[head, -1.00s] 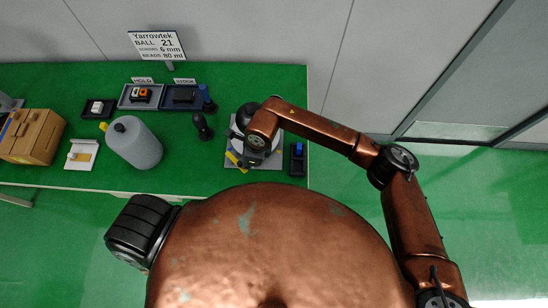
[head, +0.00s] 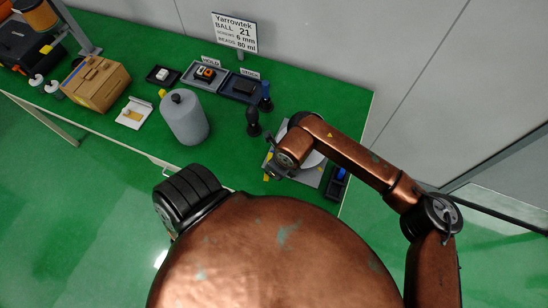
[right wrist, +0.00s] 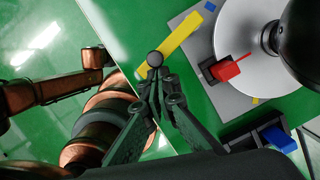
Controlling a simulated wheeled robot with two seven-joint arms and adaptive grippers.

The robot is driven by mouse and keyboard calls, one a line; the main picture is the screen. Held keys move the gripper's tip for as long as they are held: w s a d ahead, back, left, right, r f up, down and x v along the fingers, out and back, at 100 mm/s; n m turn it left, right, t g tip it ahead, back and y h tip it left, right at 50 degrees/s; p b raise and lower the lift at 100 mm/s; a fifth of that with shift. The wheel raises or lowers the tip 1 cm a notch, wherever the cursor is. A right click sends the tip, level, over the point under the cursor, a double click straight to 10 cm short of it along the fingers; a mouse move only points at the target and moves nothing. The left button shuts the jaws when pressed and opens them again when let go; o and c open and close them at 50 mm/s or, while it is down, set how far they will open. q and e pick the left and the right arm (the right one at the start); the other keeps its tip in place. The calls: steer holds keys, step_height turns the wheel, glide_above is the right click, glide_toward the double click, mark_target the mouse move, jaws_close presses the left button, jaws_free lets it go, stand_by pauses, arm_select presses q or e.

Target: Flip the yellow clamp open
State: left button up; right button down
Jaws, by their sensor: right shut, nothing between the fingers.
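The yellow clamp (right wrist: 170,45) is a flat yellow bar lying slantwise along the edge of a grey base plate in the right wrist view. In the head view only a small yellow bit (head: 266,177) shows beside my right wrist. My right gripper (right wrist: 156,80) is shut and empty. My arm hides part of the machine in the head view. My left gripper is not in view.
The base plate (right wrist: 240,97) carries a white disc (right wrist: 235,35), a red lever (right wrist: 230,68) and a large black part. A black holder with a blue piece (right wrist: 279,139) stands close by. A grey jug (head: 185,118), trays and a cardboard box (head: 97,84) stand left on the green bench.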

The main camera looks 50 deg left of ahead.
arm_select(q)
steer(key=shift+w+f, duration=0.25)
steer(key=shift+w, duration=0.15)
arm_select(e)
steer(key=shift+w+a, duration=0.3)
steer(key=shift+w, duration=0.1)
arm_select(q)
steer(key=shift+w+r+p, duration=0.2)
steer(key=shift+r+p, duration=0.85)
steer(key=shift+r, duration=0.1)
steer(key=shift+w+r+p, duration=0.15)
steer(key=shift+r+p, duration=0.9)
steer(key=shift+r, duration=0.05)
arm_select(e)
steer(key=v, duration=1)
steer(key=shift+s, duration=0.4)
